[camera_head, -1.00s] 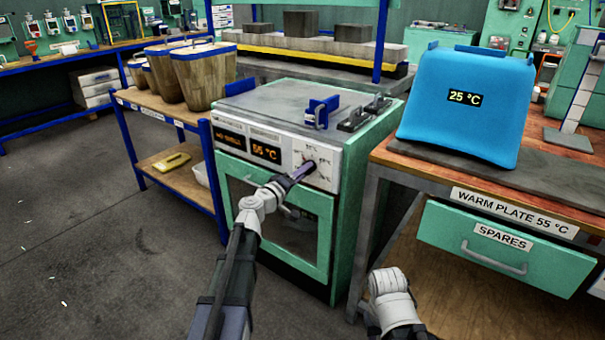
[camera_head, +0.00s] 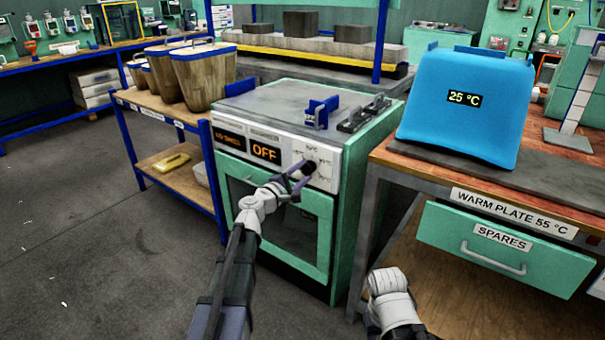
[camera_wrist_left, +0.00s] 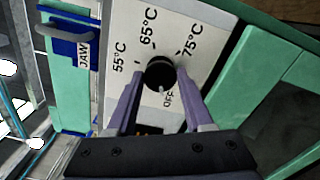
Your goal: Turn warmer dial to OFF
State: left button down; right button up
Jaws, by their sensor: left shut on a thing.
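The warmer (camera_head: 335,210) is a green cabinet with a silver front panel and a grey top. Its display (camera_head: 265,150) reads OFF. The black dial (camera_head: 309,167) is on the panel's right part. In the left wrist view the dial (camera_wrist_left: 159,73) has marks for 55, 65 and 75 °C, and its light pointer faces the OFF label at the bottom. My left gripper (camera_head: 297,176) has its two purple fingers on either side of the dial, shut on it; the fingers (camera_wrist_left: 159,80) also show in the left wrist view. My right gripper is out of sight; only my right wrist shows.
A shelf cart (camera_head: 172,110) with wooden buckets stands left of the warmer. A workbench (camera_head: 372,170) with a blue 25 °C block (camera_head: 465,115) stands to the right. A door handle bar runs below the panel. The floor at front left is clear.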

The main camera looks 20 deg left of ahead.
pick_arm(q)
jog(key=shift+n, duration=0.9)
jog(key=shift+c, duration=1.5)
grip_release()
jog(key=shift+s, duration=0.1)
jog(key=v, duration=0.7)
jog(key=shift+s+a, duration=0.15)
jog(key=shift+s, duration=0.15)
